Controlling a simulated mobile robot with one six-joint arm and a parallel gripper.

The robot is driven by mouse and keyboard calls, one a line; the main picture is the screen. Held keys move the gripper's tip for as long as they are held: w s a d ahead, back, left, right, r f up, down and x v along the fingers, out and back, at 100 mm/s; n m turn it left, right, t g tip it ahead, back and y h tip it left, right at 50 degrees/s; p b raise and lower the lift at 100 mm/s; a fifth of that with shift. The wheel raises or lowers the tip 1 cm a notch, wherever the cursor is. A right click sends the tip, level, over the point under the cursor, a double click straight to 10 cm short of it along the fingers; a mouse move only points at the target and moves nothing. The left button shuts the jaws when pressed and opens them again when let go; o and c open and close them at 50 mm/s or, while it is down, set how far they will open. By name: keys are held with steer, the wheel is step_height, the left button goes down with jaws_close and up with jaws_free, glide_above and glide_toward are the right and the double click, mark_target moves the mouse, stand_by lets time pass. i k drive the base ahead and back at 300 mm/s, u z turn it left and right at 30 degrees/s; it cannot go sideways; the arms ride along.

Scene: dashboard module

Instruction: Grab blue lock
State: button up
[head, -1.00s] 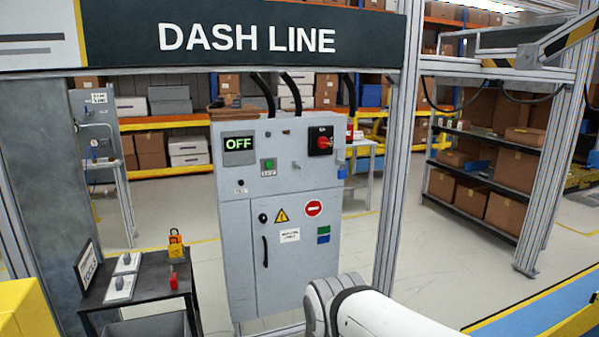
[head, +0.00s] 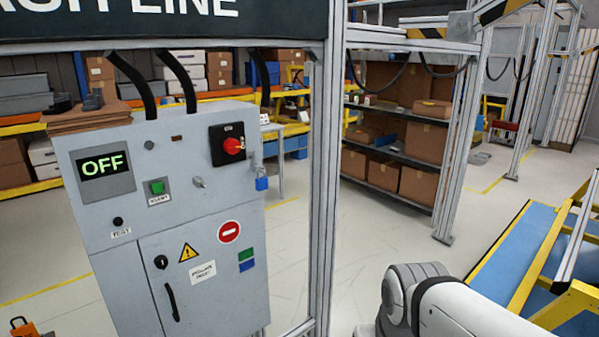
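A small blue lock (head: 262,184) hangs at the right edge of the grey control cabinet (head: 205,285), below and right of the red rotary switch (head: 233,146). It seems to hang from a small fitting on the cabinet's side; how it is fastened is too small to tell. A white link of my arm shows at the bottom right, apart from the lock. My gripper is outside the picture.
A metal post (head: 322,190) stands just right of the cabinet. Shelves with brown boxes (head: 400,178) stand behind. A blue platform with yellow edges (head: 500,262) is at the right. An orange padlock (head: 22,328) shows at the bottom left. Open floor lies between post and platform.

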mark_target(261, 182)
steer(key=z, duration=0.05)
steer(key=i, duration=1)
steer(key=u, duration=0.75)
steer(key=i, duration=0.6)
steer(key=u, duration=0.5)
